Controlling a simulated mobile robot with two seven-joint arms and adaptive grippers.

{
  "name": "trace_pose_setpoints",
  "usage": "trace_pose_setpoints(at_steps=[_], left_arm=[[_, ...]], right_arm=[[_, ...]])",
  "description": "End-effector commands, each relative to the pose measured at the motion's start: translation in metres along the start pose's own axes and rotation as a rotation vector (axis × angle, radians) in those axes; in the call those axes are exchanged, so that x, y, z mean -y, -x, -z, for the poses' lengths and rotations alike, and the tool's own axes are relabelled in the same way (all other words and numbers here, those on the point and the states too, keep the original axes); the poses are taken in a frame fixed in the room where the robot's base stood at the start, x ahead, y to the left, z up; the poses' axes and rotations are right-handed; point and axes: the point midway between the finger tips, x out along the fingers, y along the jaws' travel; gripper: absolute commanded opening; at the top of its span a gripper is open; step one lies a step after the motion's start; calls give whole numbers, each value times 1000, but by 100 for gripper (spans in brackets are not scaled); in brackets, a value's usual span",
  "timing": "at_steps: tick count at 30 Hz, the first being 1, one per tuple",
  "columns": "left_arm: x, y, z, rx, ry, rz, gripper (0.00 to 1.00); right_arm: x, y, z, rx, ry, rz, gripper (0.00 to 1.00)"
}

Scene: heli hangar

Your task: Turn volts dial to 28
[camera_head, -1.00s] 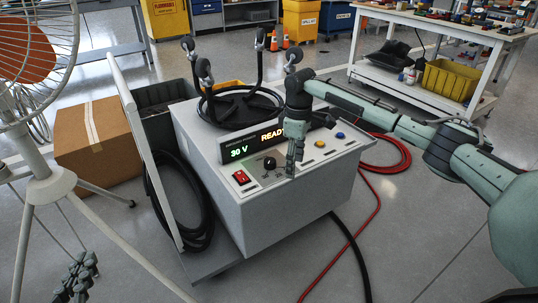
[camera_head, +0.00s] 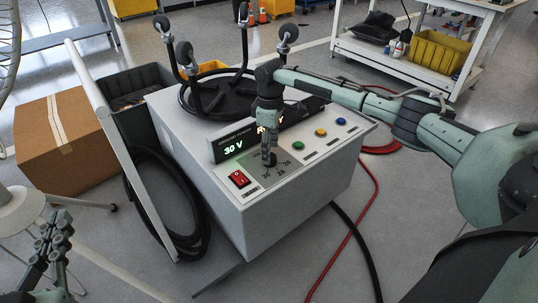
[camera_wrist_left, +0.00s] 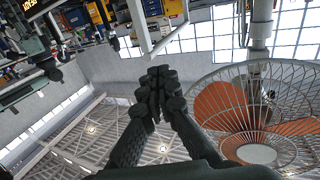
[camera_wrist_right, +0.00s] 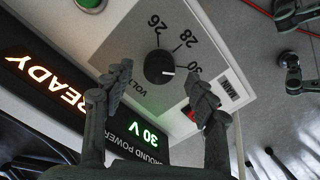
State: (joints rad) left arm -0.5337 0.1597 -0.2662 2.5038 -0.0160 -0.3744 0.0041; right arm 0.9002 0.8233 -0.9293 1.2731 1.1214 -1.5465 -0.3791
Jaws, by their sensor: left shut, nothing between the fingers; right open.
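The volts dial is a small black knob (camera_wrist_right: 158,67) on the grey panel of the ground power cart (camera_head: 290,190). In the right wrist view its white mark points to 30, with 28 and 26 further round. The display (camera_head: 233,149) reads 30 V. My right gripper (camera_head: 269,160) is at the dial and covers most of it in the head view. In the right wrist view its open fingers (camera_wrist_right: 160,87) are on either side of the knob, with visible gaps. My left gripper (camera_head: 60,222) is shut and empty at the lower left, away from the cart; it also shows in its wrist view (camera_wrist_left: 160,75).
A red rocker switch (camera_head: 239,179) is left of the dial. Green (camera_head: 298,146), yellow (camera_head: 320,133) and blue (camera_head: 340,121) buttons are to its right. Black caster posts stand behind the display. A fan (camera_wrist_left: 258,110) stands near my left gripper.

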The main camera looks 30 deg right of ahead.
Motion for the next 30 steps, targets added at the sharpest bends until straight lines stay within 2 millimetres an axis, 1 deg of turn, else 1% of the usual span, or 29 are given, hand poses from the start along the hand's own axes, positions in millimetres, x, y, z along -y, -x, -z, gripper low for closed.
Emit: trace_pose_setpoints(at_steps=[1,6,10,16,28,30], left_arm=[[-3,0,5,-33,6,-6,0],[-9,1,22,-106,17,-17,0],[-10,1,26,-125,20,-20,0],[-10,1,26,-125,20,-20,0],[-10,1,26,-125,20,-20,0],[-10,1,26,-125,19,-20,0]], right_arm=[[0,-9,0,2,0,1,57],[0,-22,0,0,0,0,57],[0,-25,0,-1,0,-1,57],[0,-25,0,0,0,-1,57],[0,-25,0,0,0,0,8],[0,-25,0,0,0,0,7]])
